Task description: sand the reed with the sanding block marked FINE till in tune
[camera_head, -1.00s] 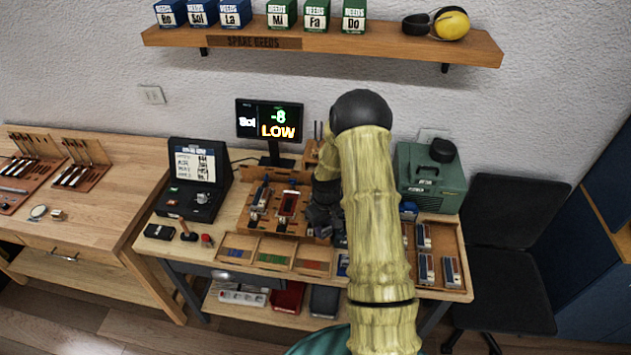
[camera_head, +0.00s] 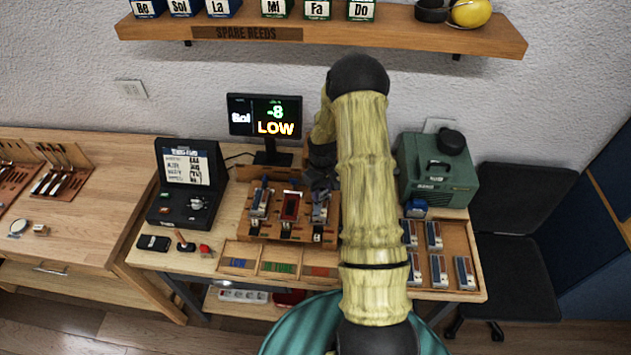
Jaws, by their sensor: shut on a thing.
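My gripper (camera_head: 321,183) is over the right end of a wooden rack (camera_head: 246,222) on the bench. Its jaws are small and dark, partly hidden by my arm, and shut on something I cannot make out. Three upright pieces stand in the rack: a left one (camera_head: 260,203), a middle one with a red face (camera_head: 290,206), and a greyish right one (camera_head: 319,212) just under my gripper. I cannot tell which is the reed or read a FINE mark. The tuner screen (camera_head: 266,116) shows Sol, -8 and LOW.
A tray (camera_head: 470,293) with several small blocks lies right of my arm. An open black case (camera_head: 172,210) stands left, a green machine (camera_head: 437,172) right. A shelf (camera_head: 400,38) hangs above.

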